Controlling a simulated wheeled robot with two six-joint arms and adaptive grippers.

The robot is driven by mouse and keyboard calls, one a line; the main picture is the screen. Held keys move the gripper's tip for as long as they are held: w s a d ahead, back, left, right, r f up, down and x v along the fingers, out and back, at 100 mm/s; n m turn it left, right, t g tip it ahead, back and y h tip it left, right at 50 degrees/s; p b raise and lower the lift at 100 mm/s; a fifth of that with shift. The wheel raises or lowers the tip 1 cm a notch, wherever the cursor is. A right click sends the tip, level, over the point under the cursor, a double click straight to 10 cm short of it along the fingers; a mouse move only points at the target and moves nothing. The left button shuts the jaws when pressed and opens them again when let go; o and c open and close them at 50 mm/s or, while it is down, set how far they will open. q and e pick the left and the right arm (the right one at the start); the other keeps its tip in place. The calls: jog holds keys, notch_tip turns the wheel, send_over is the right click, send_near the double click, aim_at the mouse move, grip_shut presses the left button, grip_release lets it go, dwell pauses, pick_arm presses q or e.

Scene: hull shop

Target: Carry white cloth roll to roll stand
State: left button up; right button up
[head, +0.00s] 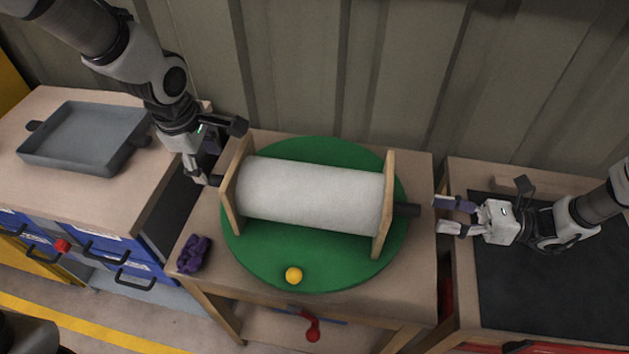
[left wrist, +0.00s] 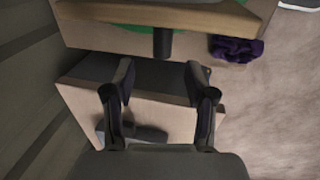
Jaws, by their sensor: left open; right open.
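The white cloth roll (head: 310,195) lies level between two upright wooden end boards of the roll stand (head: 232,190), on a round green mat (head: 330,275). A dark axle end (head: 407,210) sticks out past the right board. My left gripper (head: 226,153) is open at the left board, with its fingers pointing toward it. In the left wrist view the other dark axle end (left wrist: 162,43) shows ahead, between the open fingers (left wrist: 158,80), apart from them. My right gripper (head: 438,215) is open and empty, just right of the right axle end.
A purple crumpled thing (head: 194,254) lies at the table's left front corner. A grey tray (head: 85,137) sits on the left bench, and a dark mat (head: 545,285) covers the right bench. A ribbed wall (head: 310,80) stands close behind.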

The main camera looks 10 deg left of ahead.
aim_at(215, 177)
pick_arm(q)
jog(key=f, duration=0.5)
jog(key=w+f, duration=0.1)
jog(key=f, duration=0.1)
jog(key=shift+w+f, duration=0.1)
jog(key=shift+f, duration=0.2)
pick_arm(e)
jog(key=a, duration=0.7)
jog(key=shift+s+a, duration=0.15)
jog(key=shift+a, duration=0.25)
pick_arm(q)
grip_shut()
pick_arm(e)
grip_shut()
pick_arm(q)
jog(key=shift+r, duration=0.1)
pick_arm(e)
jog(key=shift+r, duration=0.15)
